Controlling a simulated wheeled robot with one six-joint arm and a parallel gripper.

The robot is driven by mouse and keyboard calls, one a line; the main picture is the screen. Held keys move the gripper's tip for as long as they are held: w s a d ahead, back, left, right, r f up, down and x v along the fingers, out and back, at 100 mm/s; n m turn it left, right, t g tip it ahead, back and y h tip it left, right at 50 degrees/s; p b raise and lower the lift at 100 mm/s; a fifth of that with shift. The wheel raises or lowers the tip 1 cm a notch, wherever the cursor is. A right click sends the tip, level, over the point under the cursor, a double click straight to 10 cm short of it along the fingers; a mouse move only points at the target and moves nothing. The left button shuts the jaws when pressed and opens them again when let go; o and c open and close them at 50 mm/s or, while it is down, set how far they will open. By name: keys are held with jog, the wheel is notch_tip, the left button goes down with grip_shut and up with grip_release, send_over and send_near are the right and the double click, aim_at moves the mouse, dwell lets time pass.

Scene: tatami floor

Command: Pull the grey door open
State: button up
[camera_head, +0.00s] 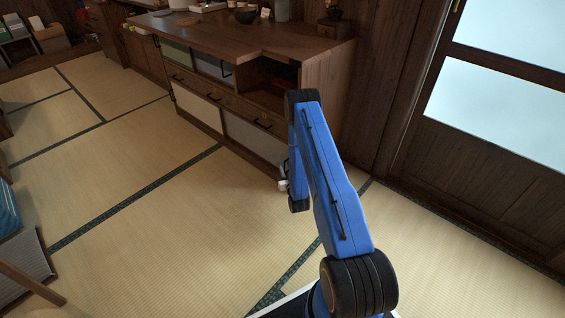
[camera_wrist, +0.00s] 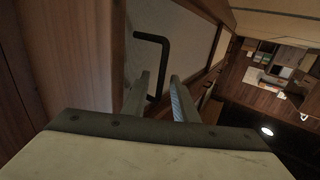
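The grey door (camera_head: 250,136) is the lower right panel of the wooden cabinet, with a brown frame. It looks closed. In the wrist view its pale grey face (camera_wrist: 188,32) fills the upper middle. A black bar handle (camera_wrist: 166,58) stands out from it. My gripper (camera_wrist: 158,77) is open, one finger on each side of the handle's lower part. I see a gap between the handle and the right finger; contact with the left one is unclear. In the head view my blue arm hides most of the gripper and the handle.
The cabinet top (camera_head: 235,32) carries bowls and jars. A green door (camera_head: 176,54) and a cream door (camera_head: 198,108) lie to the left. Tatami floor (camera_head: 150,210) in front is clear. A glazed sliding door (camera_head: 500,115) stands at right.

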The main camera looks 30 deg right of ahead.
jog(key=shift+w, duration=0.25)
grip_shut()
dwell(1.4)
